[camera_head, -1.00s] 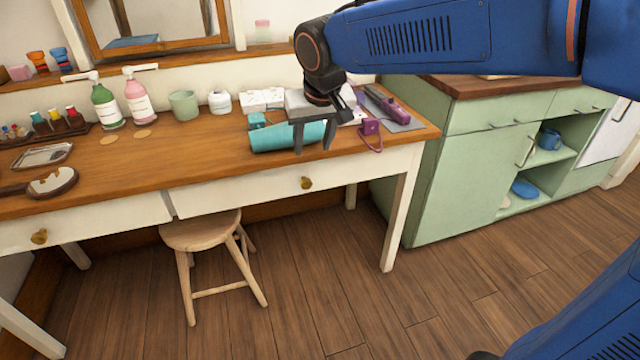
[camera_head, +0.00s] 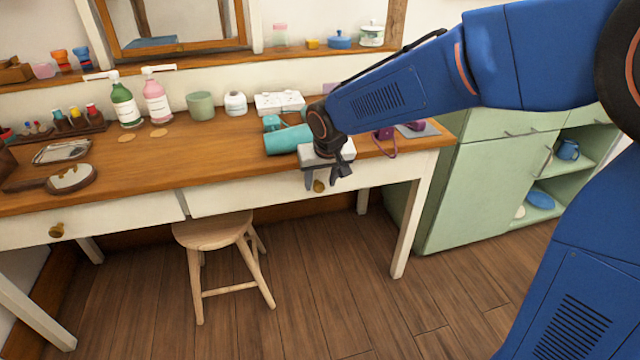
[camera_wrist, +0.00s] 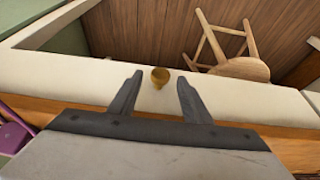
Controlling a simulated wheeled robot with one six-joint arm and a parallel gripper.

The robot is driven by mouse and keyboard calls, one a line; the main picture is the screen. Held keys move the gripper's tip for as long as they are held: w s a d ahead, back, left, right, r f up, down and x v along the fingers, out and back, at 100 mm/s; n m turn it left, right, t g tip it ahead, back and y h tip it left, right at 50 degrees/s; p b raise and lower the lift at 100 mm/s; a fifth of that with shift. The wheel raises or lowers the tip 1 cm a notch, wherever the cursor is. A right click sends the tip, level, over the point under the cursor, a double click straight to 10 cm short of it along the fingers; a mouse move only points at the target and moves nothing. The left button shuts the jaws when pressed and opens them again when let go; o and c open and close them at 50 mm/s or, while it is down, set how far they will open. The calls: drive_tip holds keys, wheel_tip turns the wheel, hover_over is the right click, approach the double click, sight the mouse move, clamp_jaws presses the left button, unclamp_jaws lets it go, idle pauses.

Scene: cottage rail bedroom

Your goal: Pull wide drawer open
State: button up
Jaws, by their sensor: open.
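The wide drawer (camera_head: 240,197) is a white front under the wooden desk top, with a round brass knob (camera_head: 319,186). The drawer front looks flush with the desk frame. My gripper (camera_head: 325,184) is at the drawer front, around the height of the knob, and partly covers the drawer. In the wrist view the two dark fingers of my gripper (camera_wrist: 158,92) are apart, and the knob (camera_wrist: 160,77) shows between and just beyond their tips. The drawer front also shows in the wrist view (camera_wrist: 75,75). Whether a finger touches the knob cannot be told.
A teal roll (camera_head: 288,140) and a purple device (camera_head: 384,133) lie on the desk top near my arm. A wooden stool (camera_head: 213,233) stands under the desk. A green cabinet (camera_head: 455,190) stands to the right. The floor before the drawer is open.

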drive_tip(key=shift+x, duration=0.9)
